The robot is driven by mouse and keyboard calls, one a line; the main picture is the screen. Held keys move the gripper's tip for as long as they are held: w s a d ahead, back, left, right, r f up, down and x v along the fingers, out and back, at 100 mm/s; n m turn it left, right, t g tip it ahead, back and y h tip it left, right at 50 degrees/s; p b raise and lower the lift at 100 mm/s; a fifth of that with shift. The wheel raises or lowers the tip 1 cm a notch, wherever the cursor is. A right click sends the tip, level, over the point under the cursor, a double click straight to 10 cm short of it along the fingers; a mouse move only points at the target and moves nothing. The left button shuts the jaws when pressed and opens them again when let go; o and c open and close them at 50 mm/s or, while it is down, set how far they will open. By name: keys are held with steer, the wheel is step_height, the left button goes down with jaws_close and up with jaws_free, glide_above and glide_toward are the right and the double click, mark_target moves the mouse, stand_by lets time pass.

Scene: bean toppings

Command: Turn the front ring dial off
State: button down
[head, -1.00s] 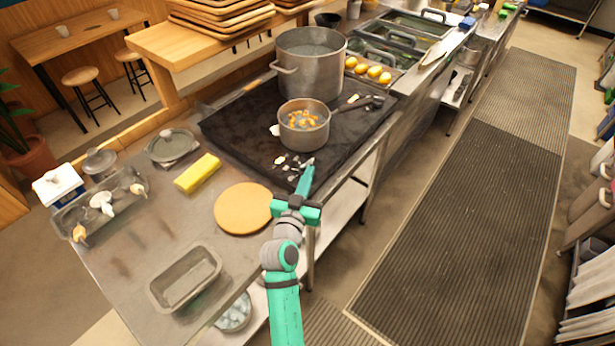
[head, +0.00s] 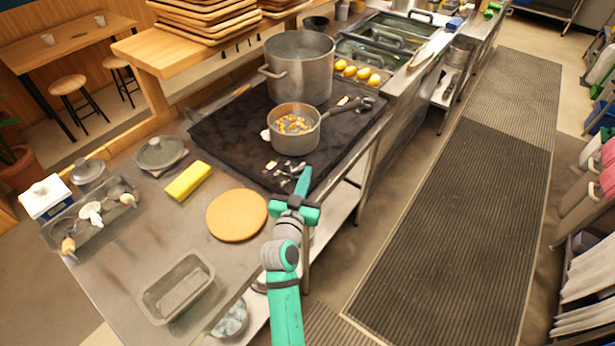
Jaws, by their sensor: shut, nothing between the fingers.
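The black cooktop (head: 225,128) is set into the steel counter. Small pale and metallic pieces (head: 285,170) sit at its front corner; I cannot tell which of them is the front ring dial or how it is turned. My teal gripper (head: 303,178) is shut and empty, with its tip at these pieces and partly covering them. I cannot tell whether it touches one. A small saucepan (head: 295,143) with orange beans stands on the cooktop behind my gripper, its handle pointing back right.
A large steel pot (head: 300,75) stands behind the saucepan. A round wooden board (head: 237,215), a yellow sponge (head: 188,181) and an empty metal tin (head: 176,287) lie on the counter left of my arm. The matted floor (head: 460,220) at right is clear.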

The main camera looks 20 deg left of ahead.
steer(key=shift+s+d, duration=0.25)
steer(key=shift+d, duration=0.1)
steer(key=s+d, duration=0.9)
steer(key=shift+s, duration=0.4)
steer(key=s+d+f+g, duration=0.1)
steer(key=s+d+f, duration=0.15)
steer(key=s, duration=0.65)
steer(key=s+d+f, duration=0.1)
steer(key=s+f, duration=0.3)
steer(key=s, duration=0.5)
steer(key=s+d+f+g, duration=0.1)
steer(key=s+d+f, duration=0.15)
steer(key=s, duration=0.55)
steer(key=s+d+r, duration=0.1)
steer(key=s+r, duration=0.1)
steer(key=s, duration=0.8)
steer(key=shift+d+g+h, duration=0.3)
steer(key=shift+w, duration=0.1)
